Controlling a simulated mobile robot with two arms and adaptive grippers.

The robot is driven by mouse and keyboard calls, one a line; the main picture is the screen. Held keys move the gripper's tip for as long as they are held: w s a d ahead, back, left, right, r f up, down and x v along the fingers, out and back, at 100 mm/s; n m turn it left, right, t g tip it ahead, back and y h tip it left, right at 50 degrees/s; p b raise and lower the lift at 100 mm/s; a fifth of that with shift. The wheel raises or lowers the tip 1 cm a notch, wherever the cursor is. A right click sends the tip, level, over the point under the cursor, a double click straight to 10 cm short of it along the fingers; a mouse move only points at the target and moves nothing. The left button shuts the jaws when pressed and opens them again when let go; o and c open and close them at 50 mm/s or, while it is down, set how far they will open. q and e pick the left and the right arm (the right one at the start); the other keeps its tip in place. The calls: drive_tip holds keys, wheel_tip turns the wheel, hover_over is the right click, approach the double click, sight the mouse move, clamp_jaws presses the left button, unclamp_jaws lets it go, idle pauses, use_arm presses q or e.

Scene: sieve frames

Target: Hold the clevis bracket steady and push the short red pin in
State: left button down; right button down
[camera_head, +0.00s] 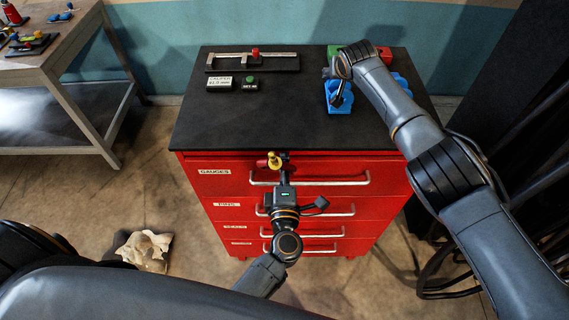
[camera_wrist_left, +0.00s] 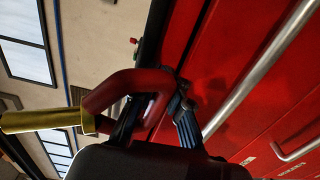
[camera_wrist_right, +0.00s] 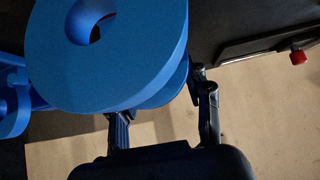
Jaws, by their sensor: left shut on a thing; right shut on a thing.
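My left gripper (camera_head: 283,172) is in front of the cabinet's front edge, shut on a bent dark red piece with a yellow end (camera_head: 273,160). In the left wrist view the red bend (camera_wrist_left: 110,90) lies between the fingers, and the yellow part (camera_wrist_left: 45,120) sticks out to the left. I take it for the red pin. My right gripper (camera_head: 342,88) is over the back right of the cabinet top. In the right wrist view it is shut on a thick blue lug with a round hole (camera_wrist_right: 140,65), apparently the clevis bracket. The finger contact is partly hidden.
The red cabinet has a black top (camera_head: 280,120) with a free middle. A caliper (camera_head: 225,60), a label block (camera_head: 219,84) and a green-button box (camera_head: 250,84) stand at back left. Blue (camera_head: 401,82) and red (camera_head: 385,55) pieces are at back right. Drawer handles (camera_head: 310,180) protrude.

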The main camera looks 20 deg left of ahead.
drive_tip(key=shift+w+a+r, duration=0.1)
drive_tip(key=shift+r, duration=0.05)
use_arm(q)
drive_tip(key=shift+s+d+f, duration=0.1)
drive_tip(key=shift+s+d, duration=0.1)
drive_tip(key=shift+s, duration=0.3)
use_arm(e)
drive_tip(key=shift+w, duration=0.25)
use_arm(q)
drive_tip(key=shift+s+d, duration=0.1)
drive_tip(key=shift+s, duration=0.25)
use_arm(e)
drive_tip(key=shift+f, duration=0.2)
drive_tip(key=shift+s+r, duration=0.1)
use_arm(q)
drive_tip(key=shift+v, duration=0.9)
drive_tip(key=v, duration=1.2)
